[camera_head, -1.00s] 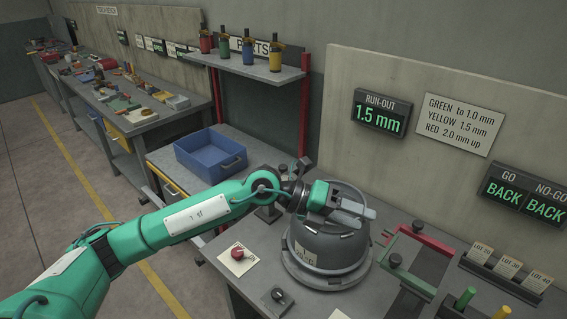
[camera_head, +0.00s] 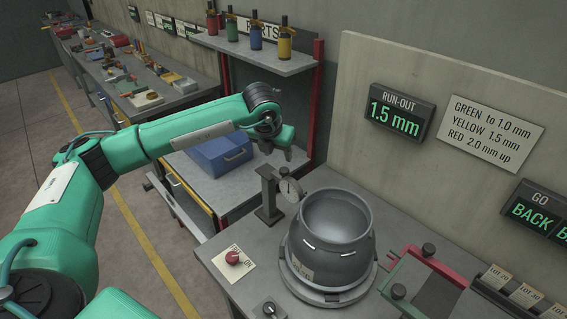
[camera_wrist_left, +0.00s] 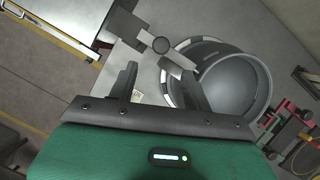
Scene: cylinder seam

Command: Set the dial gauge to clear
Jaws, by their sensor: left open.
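The cylinder shows there on the right (camera_wrist_left: 226,85). My right gripper is not in view.
The run-out display (camera_head: 400,112) reads 1.5 mm. A red knob (camera_head: 233,257) and a black switch (camera_head: 269,309) stand at the bench front. A blue bin (camera_head: 222,152) is behind my left arm. A red-and-green frame gauge (camera_head: 425,270) lies right of the cylinder.

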